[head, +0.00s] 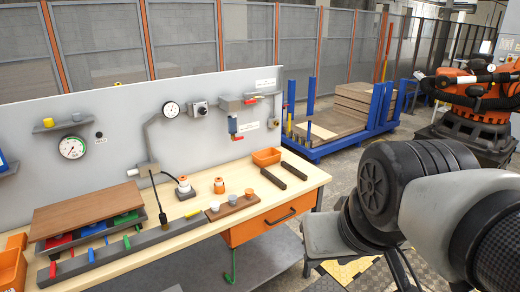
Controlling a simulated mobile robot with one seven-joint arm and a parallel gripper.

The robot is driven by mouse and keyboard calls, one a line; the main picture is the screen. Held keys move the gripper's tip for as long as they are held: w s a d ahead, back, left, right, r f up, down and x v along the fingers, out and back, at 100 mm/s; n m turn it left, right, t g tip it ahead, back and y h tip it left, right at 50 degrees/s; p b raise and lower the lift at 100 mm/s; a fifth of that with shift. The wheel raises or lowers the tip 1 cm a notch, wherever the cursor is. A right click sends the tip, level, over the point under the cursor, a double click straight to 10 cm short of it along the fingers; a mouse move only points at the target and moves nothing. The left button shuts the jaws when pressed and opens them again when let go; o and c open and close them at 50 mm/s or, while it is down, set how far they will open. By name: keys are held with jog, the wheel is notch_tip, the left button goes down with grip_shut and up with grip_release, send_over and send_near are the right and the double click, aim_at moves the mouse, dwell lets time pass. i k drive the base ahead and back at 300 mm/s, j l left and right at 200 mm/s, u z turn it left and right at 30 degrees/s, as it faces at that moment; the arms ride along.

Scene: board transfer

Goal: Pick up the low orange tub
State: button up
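A low orange tub (266,157) sits upright on the back right part of the pale wooden workbench (300,198), close to the grey back panel. It looks empty, though its floor is hard to see from here. Nothing holds it. Parts of my arm fill the right side of the head view, in front of the bench and to the right of the tub. The fingers of my gripper do not show.
Two dark bars (284,177) lie just in front of the tub. A wooden block with small cups (232,206) stands to its left. A grey back panel (215,130) rises behind. Orange bins (10,272) stand at far left. Bare benchtop lies at the right end.

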aim_at(264, 158)
jog(key=i+l+u, duration=0.3)
jog(key=i+l, duration=0.5)
jog(key=i, duration=0.2)
jog(key=i+l+u, duration=0.3)
jog(key=i+l, duration=0.65)
jog(key=l, duration=0.05)
